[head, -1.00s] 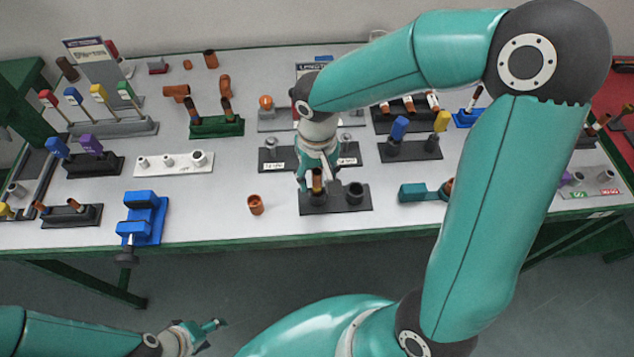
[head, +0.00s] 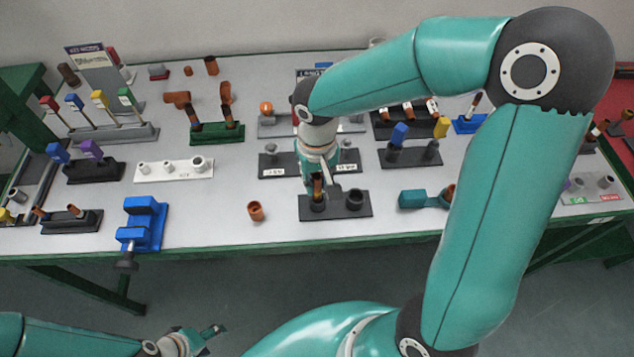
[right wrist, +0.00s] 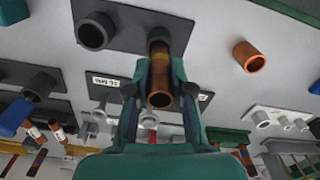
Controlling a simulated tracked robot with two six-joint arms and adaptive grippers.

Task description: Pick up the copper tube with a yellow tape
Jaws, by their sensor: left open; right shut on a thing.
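My left gripper (head: 212,333) is open and empty, low at the front left, away from the table.
A loose copper ring (head: 255,211) stands left of the holder. A blue vise (head: 142,224) is at the front left edge, a white block with fittings (head: 175,167) behind it. A teal tool (head: 422,197) lies to the right. Clear table lies between vise and ring.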

